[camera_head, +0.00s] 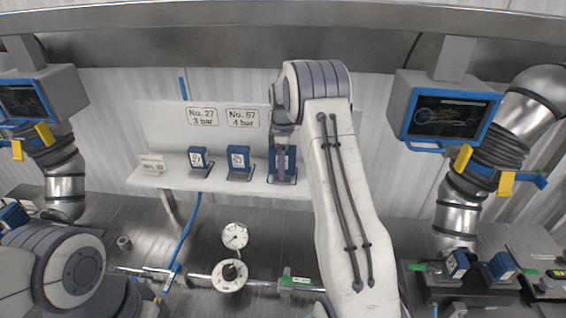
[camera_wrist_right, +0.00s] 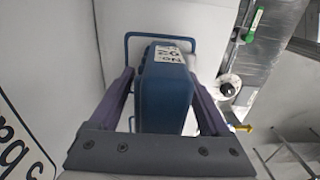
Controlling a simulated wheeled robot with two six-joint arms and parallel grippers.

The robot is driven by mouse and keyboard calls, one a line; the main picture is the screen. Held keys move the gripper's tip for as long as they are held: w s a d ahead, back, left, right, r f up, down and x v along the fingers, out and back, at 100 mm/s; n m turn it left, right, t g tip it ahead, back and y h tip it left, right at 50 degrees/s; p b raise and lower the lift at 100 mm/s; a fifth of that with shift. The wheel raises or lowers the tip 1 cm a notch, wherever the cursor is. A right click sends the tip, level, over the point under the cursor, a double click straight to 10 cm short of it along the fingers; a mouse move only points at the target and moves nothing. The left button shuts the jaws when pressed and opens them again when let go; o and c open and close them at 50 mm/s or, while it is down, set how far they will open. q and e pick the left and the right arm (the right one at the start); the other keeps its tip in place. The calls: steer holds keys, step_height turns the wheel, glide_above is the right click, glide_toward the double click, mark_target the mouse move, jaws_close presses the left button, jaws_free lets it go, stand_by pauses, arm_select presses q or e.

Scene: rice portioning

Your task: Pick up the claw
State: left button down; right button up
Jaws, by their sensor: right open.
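My right gripper (camera_head: 282,160) is at the rightmost blue labelled block (camera_head: 291,172) on the white shelf (camera_head: 225,182). In the right wrist view my right gripper (camera_wrist_right: 163,82) is open, with one purple finger on each side of the blue block (camera_wrist_right: 165,95). The block stands between the fingers, with a white numbered label on top and a blue wire loop behind it. I cannot tell for sure which thing is the claw. My left arm shows at the lower left in the head view, but its gripper is not in view.
Two more blue labelled blocks stand on the shelf to the left, one at the far left (camera_head: 199,159) and one in the middle (camera_head: 239,160). Monitors (camera_head: 437,116) hang on both sides.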

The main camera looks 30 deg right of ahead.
steer(key=shift+f, duration=0.35)
jaws_close()
stand_by(1.4)
